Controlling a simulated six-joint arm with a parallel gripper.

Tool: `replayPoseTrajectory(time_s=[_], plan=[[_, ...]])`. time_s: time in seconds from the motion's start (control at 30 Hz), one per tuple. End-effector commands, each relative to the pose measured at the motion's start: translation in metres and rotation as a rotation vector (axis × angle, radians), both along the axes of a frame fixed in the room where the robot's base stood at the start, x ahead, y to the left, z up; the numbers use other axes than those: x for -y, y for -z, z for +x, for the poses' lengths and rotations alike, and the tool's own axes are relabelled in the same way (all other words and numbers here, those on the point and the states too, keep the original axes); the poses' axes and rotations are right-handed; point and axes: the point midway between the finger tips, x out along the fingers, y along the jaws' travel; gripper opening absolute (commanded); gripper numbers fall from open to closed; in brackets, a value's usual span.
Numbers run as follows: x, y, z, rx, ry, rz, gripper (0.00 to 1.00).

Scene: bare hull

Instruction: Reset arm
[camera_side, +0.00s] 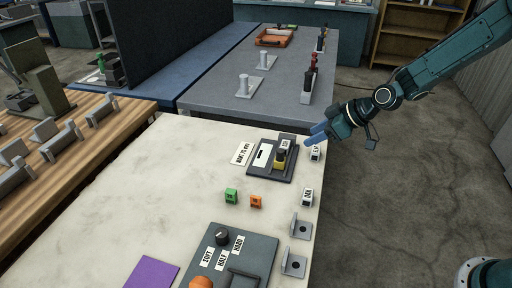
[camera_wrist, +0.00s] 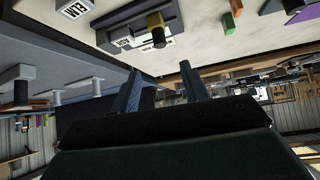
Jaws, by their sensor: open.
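My gripper (camera_side: 318,132) hangs in the air at the right edge of the pale table, near the far end of a dark stand. In the wrist view my gripper (camera_wrist: 160,72) shows two dark fingers set apart, with nothing between them. The arm reaches in from the upper right. A small labelled block (camera_side: 315,154) stands on the table just below the gripper in the side view. The dark stand (camera_side: 256,172) holds a yellow and black piece (camera_side: 279,162), which also shows in the wrist view (camera_wrist: 156,30).
The pale table (camera_side: 130,190) holds a green block (camera_side: 231,195), an orange block (camera_side: 256,201), another labelled block (camera_side: 307,197), grey brackets (camera_side: 299,228), a dark panel with a knob (camera_side: 240,249) and a purple mat (camera_side: 151,273). The table's left part is bare. Open floor lies right.

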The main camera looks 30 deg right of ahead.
Motion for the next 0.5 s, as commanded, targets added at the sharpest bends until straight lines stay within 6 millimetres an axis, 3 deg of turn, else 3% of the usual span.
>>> replayPoseTrajectory(time_s=[0.5], plan=[[0.0009, -0.0045, -0.0026, -0.001, 0.001, -0.002, 0.45]])
